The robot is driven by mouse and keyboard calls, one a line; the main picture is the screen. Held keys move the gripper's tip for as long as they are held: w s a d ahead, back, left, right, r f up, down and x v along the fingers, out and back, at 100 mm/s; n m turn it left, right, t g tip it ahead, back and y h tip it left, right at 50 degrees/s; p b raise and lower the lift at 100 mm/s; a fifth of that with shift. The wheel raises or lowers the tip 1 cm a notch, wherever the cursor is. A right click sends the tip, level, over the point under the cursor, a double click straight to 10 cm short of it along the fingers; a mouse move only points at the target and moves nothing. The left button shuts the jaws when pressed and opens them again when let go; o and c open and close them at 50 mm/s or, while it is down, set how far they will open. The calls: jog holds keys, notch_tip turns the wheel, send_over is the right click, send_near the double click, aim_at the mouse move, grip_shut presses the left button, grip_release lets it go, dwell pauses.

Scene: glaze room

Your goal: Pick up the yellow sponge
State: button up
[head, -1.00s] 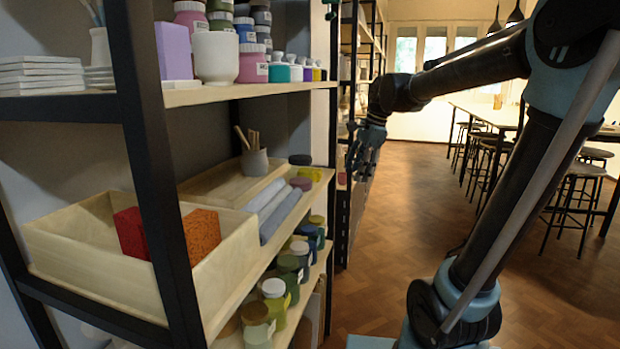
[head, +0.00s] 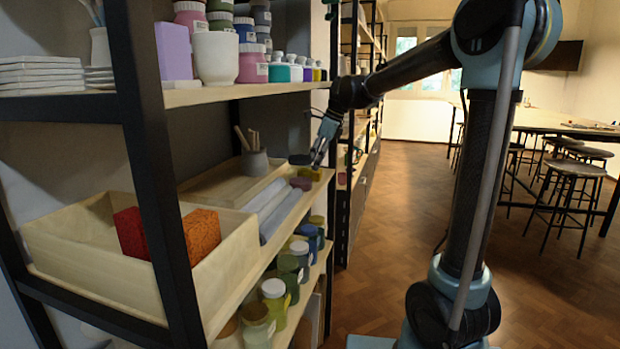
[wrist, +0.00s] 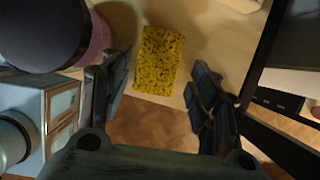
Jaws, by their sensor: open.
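The yellow sponge (wrist: 158,55) is a speckled block on the wooden shelf board, near its edge, in the wrist view. In the head view the sponge (head: 311,174) is a small yellow patch at the far end of the middle shelf, partly hidden by my gripper. My gripper (head: 318,158) is above it there. In the wrist view my gripper (wrist: 157,80) is open, with one finger on each side of the sponge in the picture. Nothing is held. I cannot tell whether the fingertips have come down to the sponge's height.
A dark-lidded jar (wrist: 45,30) stands close left of my gripper in the wrist view. A black shelf post (wrist: 262,55) is on the right. A wooden box (head: 90,262) holds a red block (head: 131,232) and an orange sponge (head: 202,233). The floor beside the shelf is clear.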

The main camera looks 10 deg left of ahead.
jog(key=shift+x, duration=1.75)
jog(key=shift+s, duration=0.1)
jog(key=c, duration=0.6)
jog(key=shift+c, duration=0.2)
jog(key=shift+r, duration=0.5)
jog(key=d, duration=1.8)
jog(key=shift+s+r, duration=0.3)
